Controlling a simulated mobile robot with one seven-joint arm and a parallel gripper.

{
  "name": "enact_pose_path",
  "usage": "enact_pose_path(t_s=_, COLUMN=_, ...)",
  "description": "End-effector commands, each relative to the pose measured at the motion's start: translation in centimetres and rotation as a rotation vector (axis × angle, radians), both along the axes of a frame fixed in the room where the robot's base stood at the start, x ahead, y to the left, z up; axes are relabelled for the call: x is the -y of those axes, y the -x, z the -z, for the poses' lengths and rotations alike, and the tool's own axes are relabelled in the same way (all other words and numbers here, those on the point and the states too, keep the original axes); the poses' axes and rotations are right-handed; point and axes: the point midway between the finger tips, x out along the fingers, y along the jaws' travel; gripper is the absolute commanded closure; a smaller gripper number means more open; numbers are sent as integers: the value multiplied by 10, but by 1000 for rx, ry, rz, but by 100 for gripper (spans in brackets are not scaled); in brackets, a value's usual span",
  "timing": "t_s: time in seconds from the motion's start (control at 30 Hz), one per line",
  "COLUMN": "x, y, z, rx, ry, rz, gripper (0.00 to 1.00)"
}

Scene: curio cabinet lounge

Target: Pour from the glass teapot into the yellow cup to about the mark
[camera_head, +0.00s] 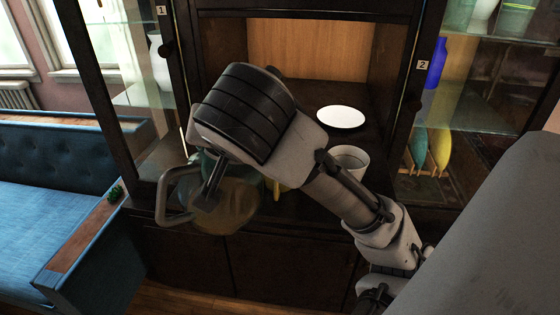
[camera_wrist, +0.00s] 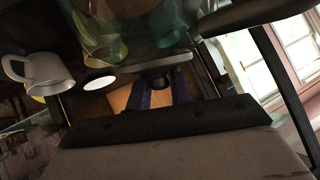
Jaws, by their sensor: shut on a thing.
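The glass teapot (camera_head: 232,208) is see-through, with a pale grey handle loop (camera_head: 166,190) at left and brownish liquid low in it. My gripper (camera_head: 207,194) is shut on the teapot and holds it at the cabinet's front edge. My arm hides its upper part, and the exact grip is hard to tell. The teapot's glass also fills the top of the wrist view (camera_wrist: 125,30). The yellow cup (camera_head: 279,188) shows only as a small yellow patch just right of the teapot, behind it and my arm. Its mark and its inside are hidden.
A white mug (camera_head: 350,158) stands on the cabinet shelf right of my wrist, near my forearm. A white plate (camera_head: 341,118) lies behind it. Glass side cabinets flank the niche; the right one holds a blue vase (camera_head: 436,64). A blue sofa (camera_head: 52,180) is at left.

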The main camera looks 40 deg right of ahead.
Motion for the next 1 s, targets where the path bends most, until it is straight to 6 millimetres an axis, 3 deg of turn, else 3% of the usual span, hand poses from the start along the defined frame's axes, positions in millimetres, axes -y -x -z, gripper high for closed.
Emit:
enact_pose_path(t_s=0.1, x=-7, y=1, z=16, rx=20, ry=98, rz=0, gripper=100)
enact_pose_path(t_s=0.5, x=-23, y=4, z=37, rx=67, ry=358, rz=0, gripper=100)
enact_pose_path(t_s=0.73, x=-27, y=5, z=31, rx=66, ry=382, rz=0, gripper=100)
enact_pose_path(t_s=1.0, x=-46, y=8, z=17, rx=68, ry=384, rz=0, gripper=100)
